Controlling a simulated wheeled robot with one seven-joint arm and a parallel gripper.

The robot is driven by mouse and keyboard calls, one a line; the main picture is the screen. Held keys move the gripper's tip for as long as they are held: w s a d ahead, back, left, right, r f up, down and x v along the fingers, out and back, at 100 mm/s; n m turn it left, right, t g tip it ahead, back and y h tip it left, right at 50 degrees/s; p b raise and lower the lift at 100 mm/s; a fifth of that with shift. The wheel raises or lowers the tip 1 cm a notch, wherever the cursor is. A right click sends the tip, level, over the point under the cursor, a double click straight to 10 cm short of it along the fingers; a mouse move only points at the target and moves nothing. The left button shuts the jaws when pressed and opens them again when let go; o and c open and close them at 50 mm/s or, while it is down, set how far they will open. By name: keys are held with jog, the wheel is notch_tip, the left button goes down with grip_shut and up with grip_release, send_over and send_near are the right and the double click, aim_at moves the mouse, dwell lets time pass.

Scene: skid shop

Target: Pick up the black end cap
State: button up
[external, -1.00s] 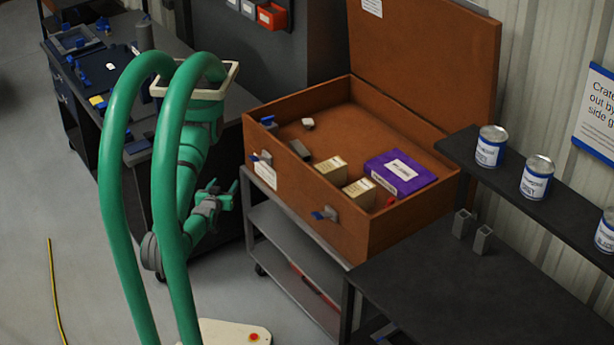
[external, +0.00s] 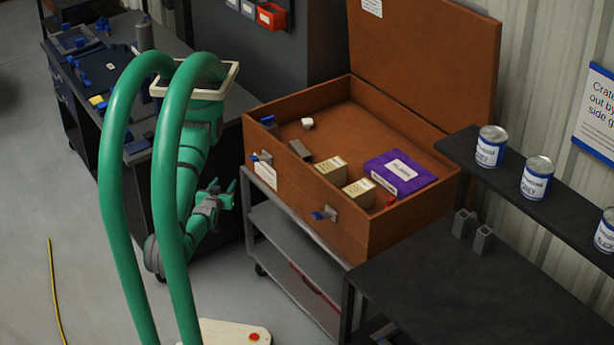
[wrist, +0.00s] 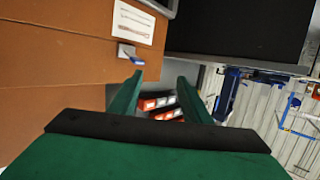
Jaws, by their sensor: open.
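I cannot make out a black end cap in either view; it may be hidden or too small to tell. My gripper (external: 224,190) is open and empty, left of the front side of the brown crate (external: 310,205) and below its rim. In the wrist view my gripper (wrist: 158,92) shows two green fingers spread apart with nothing between them. The crate side (wrist: 55,70) with a white label and a latch fills the left of that view.
The open crate holds a purple box (external: 400,172), two tan boxes (external: 331,169), a grey block (external: 300,150) and a small white piece (external: 307,123). Two grey square tubes (external: 482,240) stand on the dark table (external: 450,300). A cluttered workbench (external: 230,115) is behind my arm.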

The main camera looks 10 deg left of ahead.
jog(key=w+a+f+n+y, duration=0.25)
jog(key=w+a, duration=0.25)
jog(key=w, duration=0.3)
jog(key=n+g+y, duration=0.6)
jog(key=y, duration=0.1)
send_near(151, 136)
jog(key=a, duration=0.1)
jog(key=x, duration=0.5)
jog(key=shift+w+d, duration=0.1)
jog(key=shift+w, duration=0.05)
jog(key=shift+x, duration=3.15)
jog(key=shift+w+d+f, duration=0.1)
jog(key=shift+d+f, duration=0.1)
jog(key=c, duration=0.8)
